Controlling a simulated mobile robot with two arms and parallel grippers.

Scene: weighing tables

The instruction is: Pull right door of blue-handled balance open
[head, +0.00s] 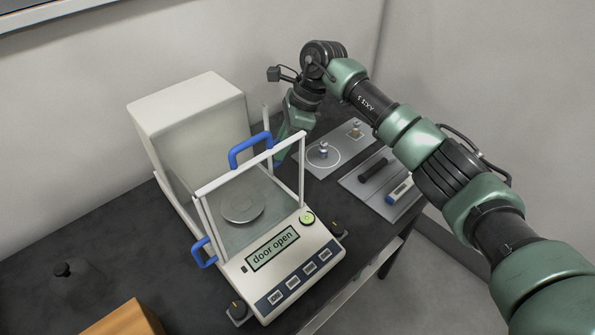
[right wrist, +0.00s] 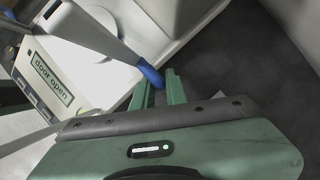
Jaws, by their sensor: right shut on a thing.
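The balance (head: 305,254) with blue handles stands on the dark table, and its display reads "door open". Its top blue handle (head: 236,155) and left blue handle (head: 197,258) are clear of my grippers. My right gripper (head: 283,150) is at the balance's right side, partly hidden behind the frame. In the right wrist view, my right gripper's green fingers (right wrist: 168,92) are shut on the blue right door handle (right wrist: 151,76). The right door's pane is hard to make out. A round pan (head: 243,207) sits inside the chamber. My left gripper is not in view.
Right of the balance are a mat with small weights (head: 323,150) and a tray (head: 359,186) with a dark rod and a blue-white pen-like item. A dark weight-like object (head: 80,285) and a wooden block (head: 124,320) are at the front left. The wall is close behind.

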